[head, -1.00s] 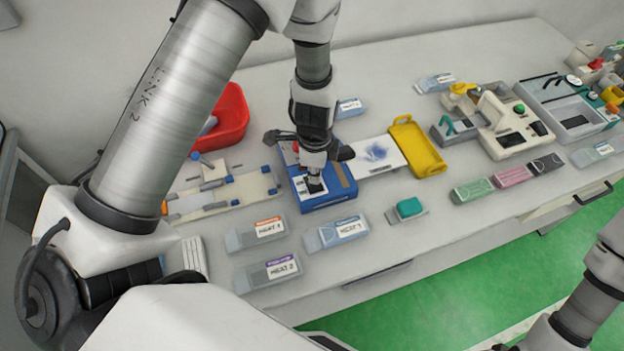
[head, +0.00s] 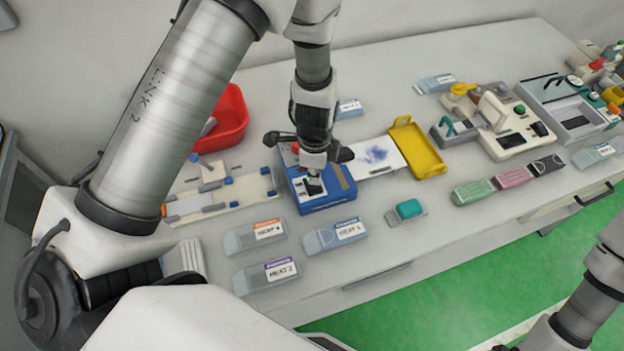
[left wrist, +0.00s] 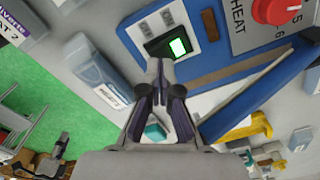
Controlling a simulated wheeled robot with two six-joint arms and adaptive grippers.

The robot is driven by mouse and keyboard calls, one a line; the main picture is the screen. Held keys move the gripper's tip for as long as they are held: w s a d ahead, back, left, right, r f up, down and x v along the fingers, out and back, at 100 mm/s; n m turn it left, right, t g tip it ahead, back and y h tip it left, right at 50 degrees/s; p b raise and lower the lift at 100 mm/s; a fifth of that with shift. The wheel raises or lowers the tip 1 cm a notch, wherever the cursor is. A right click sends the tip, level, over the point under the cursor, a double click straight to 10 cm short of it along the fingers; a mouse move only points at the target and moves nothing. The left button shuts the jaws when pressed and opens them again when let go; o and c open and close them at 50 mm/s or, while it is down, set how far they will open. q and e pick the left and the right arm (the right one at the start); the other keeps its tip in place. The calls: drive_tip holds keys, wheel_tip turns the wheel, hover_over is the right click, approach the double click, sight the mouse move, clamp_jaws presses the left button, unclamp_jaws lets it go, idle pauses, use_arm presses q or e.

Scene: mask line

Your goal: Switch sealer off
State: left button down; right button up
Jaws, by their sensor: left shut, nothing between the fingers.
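The sealer is a blue machine (head: 328,205) with a pale top panel, near the middle of the bench. Its black rocker switch (left wrist: 165,46) has a green lit half in the left wrist view; a bit of green also shows at the switch in the head view (head: 314,186). A red HEAT knob (left wrist: 282,10) sits on the same panel. My left gripper (left wrist: 158,66) is shut and empty, its fingertips just short of the switch's near edge; contact cannot be told. My right arm shows at the right edge, its gripper out of view.
A yellow tray (head: 427,163) stands right of the sealer and a red bin (head: 232,118) behind left. A white board with blue clips (head: 215,196) lies left. Labelled boxes (head: 268,275) and a teal-topped item (head: 409,209) lie in front. More machines stand right.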

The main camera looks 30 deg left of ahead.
sight(314, 186)
use_arm(q)
drive_tip(key=shift+f+b, duration=1.2)
drive_tip(key=shift+f, duration=0.1)
idle(0.4)
drive_tip(key=shift+r, duration=0.1)
wheel_tip(314, 186, up, 7)
drive_tip(key=p, duration=0.5)
idle(0.4)
